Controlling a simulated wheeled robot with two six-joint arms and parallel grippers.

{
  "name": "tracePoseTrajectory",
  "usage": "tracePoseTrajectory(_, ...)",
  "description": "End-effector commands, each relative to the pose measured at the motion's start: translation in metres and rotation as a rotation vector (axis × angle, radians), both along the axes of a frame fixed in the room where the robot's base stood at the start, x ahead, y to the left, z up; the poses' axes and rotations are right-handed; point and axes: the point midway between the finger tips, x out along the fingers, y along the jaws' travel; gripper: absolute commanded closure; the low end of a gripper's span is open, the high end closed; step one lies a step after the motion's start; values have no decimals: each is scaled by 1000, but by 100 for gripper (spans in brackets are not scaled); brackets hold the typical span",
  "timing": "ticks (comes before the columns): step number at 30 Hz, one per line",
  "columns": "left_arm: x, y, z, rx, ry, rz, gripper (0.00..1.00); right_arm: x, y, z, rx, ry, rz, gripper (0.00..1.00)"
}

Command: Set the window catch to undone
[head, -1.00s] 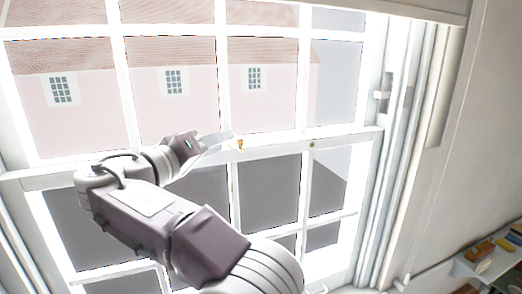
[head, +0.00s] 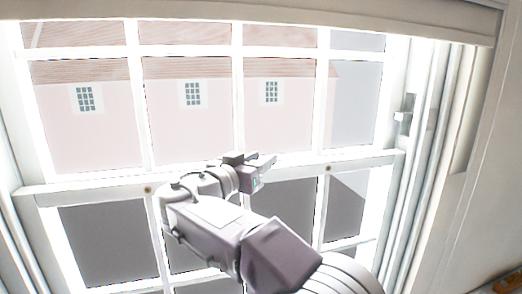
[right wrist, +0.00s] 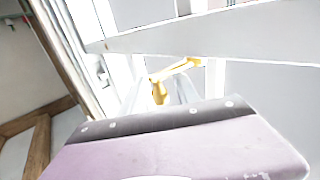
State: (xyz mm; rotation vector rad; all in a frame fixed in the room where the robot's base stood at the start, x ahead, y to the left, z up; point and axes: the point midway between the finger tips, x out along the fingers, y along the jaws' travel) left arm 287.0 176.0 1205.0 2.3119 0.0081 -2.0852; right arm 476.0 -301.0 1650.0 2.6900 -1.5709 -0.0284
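The window catch (right wrist: 159,90) is a small gold-yellow fitting with a slim bar and a downward stub, seen in the right wrist view at the window's middle rail (right wrist: 215,38). In the head view the catch is hidden behind my right gripper (head: 266,162), which is at the middle rail (head: 362,160). In the right wrist view two pale fingers show apart, with the catch's stub between or just beyond them. I cannot tell whether they touch it. My left gripper is not in view.
White glazing bars (head: 140,105) cross the window above and below the rail. Small round fittings sit on the rail at left (head: 148,189) and right (head: 327,168). A latch-like bracket (head: 404,115) is on the right frame. A roller blind box (head: 420,18) spans the top.

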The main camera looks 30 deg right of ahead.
Motion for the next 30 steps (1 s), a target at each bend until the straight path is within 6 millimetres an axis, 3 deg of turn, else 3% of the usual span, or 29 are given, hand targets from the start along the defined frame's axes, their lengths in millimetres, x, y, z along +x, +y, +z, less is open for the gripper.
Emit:
tracePoseTrajectory(8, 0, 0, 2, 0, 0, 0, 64, 2, -4, -1, 1, -1, 1, 63)
tracePoseTrajectory(12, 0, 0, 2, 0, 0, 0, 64, 2, -3, -1, 0, 0, 1, 96)
tracePoseTrajectory(13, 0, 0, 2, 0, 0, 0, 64, 2, -3, -1, 0, 0, 1, 100)
tracePoseTrajectory(30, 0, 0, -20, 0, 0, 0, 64, -1, 5, -1, -2, -1, -170, 100)
